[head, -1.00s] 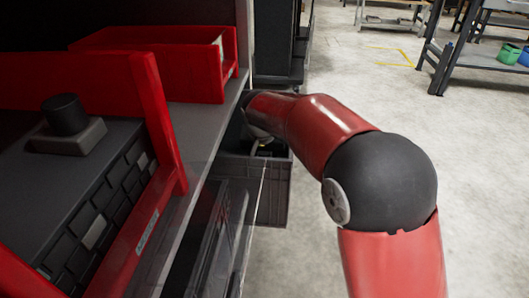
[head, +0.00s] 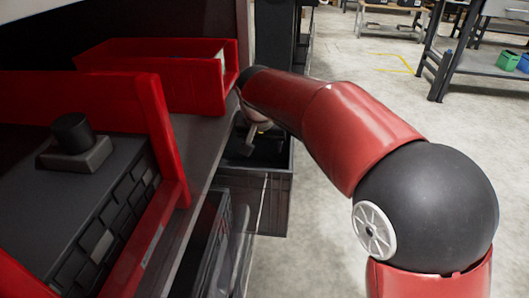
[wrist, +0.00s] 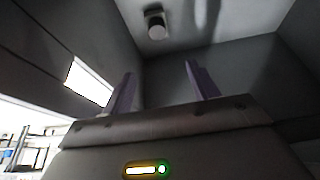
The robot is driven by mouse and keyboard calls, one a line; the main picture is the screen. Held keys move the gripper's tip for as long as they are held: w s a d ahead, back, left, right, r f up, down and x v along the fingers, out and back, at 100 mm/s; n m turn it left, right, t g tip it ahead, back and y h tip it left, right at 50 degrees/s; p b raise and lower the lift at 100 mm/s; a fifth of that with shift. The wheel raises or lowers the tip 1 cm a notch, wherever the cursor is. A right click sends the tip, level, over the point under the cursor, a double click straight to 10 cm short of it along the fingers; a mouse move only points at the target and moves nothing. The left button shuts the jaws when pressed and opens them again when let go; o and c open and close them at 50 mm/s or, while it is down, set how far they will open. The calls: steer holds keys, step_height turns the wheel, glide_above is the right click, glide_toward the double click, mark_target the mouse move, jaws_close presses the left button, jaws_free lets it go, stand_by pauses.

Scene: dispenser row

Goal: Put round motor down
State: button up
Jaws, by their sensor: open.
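In the wrist view a small round motor (wrist: 155,24), a dark body with a paler round end, rests on the floor inside a dark grey crate. My gripper (wrist: 159,70) has its two purple fingers spread, with nothing between them. The motor is beyond the fingertips and apart from them. In the head view the crate (head: 278,207) stands beside the shelf, below the end of my arm. My wrist hangs over it, and my fingers and the motor cannot be made out there.
A red bin (head: 190,85) sits on the shelf close to my forearm. A larger red frame (head: 165,130) and a dark unit with a black cylinder (head: 72,132) on a block are at left. Open floor (head: 340,130) lies right of the crate; a workbench (head: 480,70) stands far back.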

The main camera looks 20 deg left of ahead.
steer(key=shift+v, duration=1.7)
steer(key=s+d+r+t+p, duration=0.1)
steer(key=d+r, duration=0.3)
steer(key=d, duration=0.7)
steer(key=s+d+r+p, duration=0.1)
steer(key=d+r, duration=0.2)
steer(key=d, duration=0.8)
steer(key=s+d+f+m, duration=0.1)
steer(key=s+d+f, duration=0.2)
steer(key=s+d, duration=0.5)
steer(key=s+d+f+m+h, duration=0.1)
steer(key=s+d+f+m, duration=0.1)
steer(key=s+d, duration=0.7)
steer(key=shift+s+d+f+m+p, duration=0.15)
steer(key=shift+d+f+m+p, duration=0.25)
steer(key=shift+d+f, duration=0.4)
